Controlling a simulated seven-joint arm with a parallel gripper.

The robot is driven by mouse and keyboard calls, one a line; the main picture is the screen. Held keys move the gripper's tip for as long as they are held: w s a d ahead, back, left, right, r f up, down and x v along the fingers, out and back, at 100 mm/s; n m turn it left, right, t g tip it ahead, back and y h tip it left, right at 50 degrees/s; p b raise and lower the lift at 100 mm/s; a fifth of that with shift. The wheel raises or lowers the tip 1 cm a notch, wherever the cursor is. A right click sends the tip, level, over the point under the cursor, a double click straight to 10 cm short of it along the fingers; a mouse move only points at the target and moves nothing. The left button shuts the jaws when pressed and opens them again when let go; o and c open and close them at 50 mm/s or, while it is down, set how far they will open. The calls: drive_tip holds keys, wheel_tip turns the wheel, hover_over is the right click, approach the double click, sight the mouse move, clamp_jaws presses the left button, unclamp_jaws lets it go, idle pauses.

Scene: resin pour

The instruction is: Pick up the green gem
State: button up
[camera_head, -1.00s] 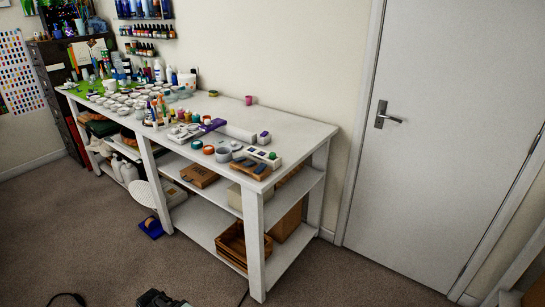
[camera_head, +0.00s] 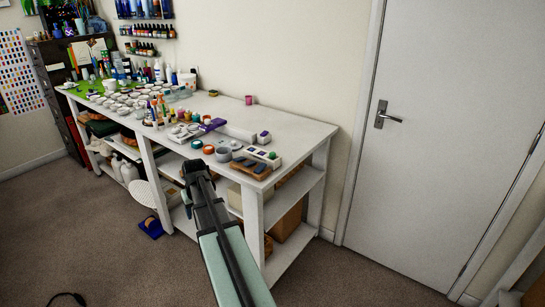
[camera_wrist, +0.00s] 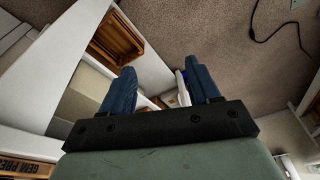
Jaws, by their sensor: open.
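A small green gem (camera_head: 273,155) appears to sit at the right end of a white holder (camera_head: 257,153) near the front right of the white table. It is very small in the head view, and the wrist view does not show it. My gripper (camera_head: 194,166) is in front of the table's front edge, to the left of the gem and well apart from it. In the wrist view its two blue fingers (camera_wrist: 160,85) are spread with nothing seen held between them.
A wooden tray with dark pieces (camera_head: 251,168) lies in front of the holder. Orange-red (camera_head: 208,149) and grey (camera_head: 224,154) round containers stand to its left. Many cups and bottles crowd the table's left part. The tabletop (camera_head: 295,131) behind the holder is mostly clear.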

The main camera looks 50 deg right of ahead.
drive_tip(key=s+d+r+m+h, duration=0.15)
drive_tip(key=s+d+r, duration=0.25)
drive_tip(key=d+r, duration=1)
drive_tip(key=m+t, duration=0.1)
drive_tip(key=m, duration=0.1)
approach(272, 153)
drive_tip(key=f, duration=0.3)
drive_tip(key=shift+w+f+h, duration=0.15)
drive_tip(key=shift+w+h, duration=0.2)
drive_tip(key=shift+w, duration=0.05)
drive_tip(key=shift+x, duration=2.6)
drive_tip(key=shift+d, duration=0.2)
drive_tip(key=c, duration=1.1)
drive_tip(key=shift+r, duration=0.2)
